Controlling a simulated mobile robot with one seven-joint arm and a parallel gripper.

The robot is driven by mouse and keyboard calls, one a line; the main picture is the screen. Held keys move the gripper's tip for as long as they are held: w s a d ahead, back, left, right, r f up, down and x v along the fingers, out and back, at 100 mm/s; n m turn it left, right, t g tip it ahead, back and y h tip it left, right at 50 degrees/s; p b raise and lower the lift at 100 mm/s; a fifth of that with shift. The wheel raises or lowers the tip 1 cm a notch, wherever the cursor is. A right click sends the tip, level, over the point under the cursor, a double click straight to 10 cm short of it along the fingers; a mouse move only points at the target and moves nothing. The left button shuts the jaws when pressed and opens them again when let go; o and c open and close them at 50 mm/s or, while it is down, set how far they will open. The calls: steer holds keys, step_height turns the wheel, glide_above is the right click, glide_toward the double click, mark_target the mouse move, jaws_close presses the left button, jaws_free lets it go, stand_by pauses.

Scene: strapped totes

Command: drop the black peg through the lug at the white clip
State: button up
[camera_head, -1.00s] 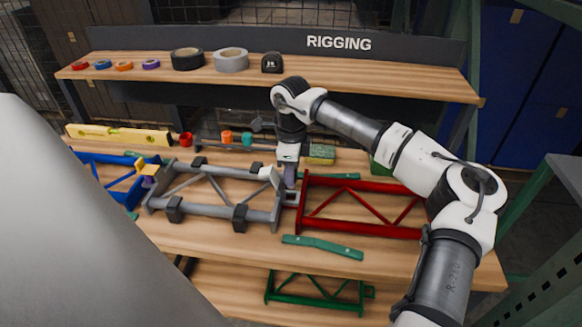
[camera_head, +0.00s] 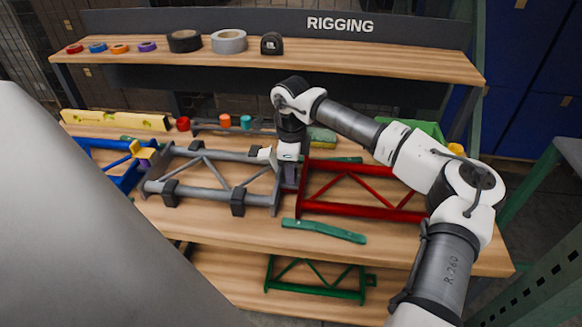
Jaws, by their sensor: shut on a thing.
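The white clip (camera_head: 265,154) sits at the upper right corner of the grey truss (camera_head: 205,208). My gripper (camera_head: 290,182) points down just right of the clip, over the gap between the grey truss and the red truss (camera_head: 385,208). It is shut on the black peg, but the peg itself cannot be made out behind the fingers. The lug is hidden or too small to tell, so I cannot see whether the peg is in it.
A blue truss (camera_head: 97,152) with a yellow clip (camera_head: 143,153) lies at left. A green bar (camera_head: 323,231) lies in front on the bench. Tape rolls and small rings stand on the raised shelf (camera_head: 350,57). A green truss (camera_head: 318,293) lies on the lower shelf.

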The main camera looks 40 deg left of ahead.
steer(key=o, duration=1.1)
steer(key=shift+c, duration=0.2)
